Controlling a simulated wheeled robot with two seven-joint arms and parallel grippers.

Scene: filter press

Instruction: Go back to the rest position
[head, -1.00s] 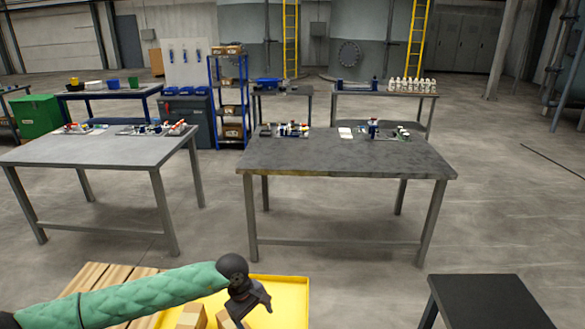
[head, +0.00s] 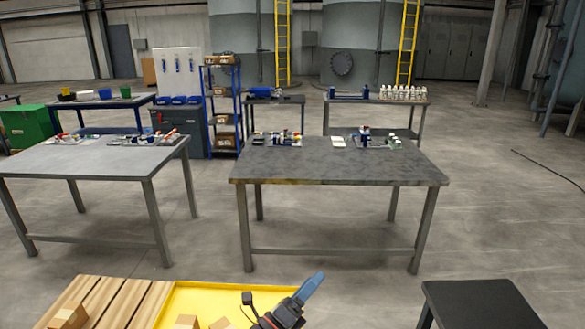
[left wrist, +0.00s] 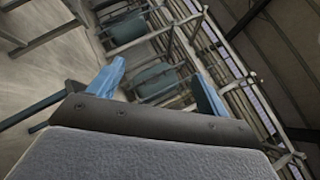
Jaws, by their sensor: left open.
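My left gripper (head: 311,286) is at the bottom centre of the head view, dark with a blue finger pointing up and to the right. It is in front of the right part of a yellow tray (head: 196,293); whether it is above or beside the tray I cannot tell. In the left wrist view the two blue fingers of the left gripper (left wrist: 158,72) stand well apart with nothing between them. The wrist view is tilted and shows floor and frames behind the fingers. My right gripper is not in view.
Wooden slats (head: 105,298) and brown blocks (head: 70,315) lie at the lower left. A dark stool-like table (head: 480,300) stands at the lower right. Two worktables, one grey (head: 90,158) and one darker (head: 335,170), stand ahead. Open floor lies between them and at right.

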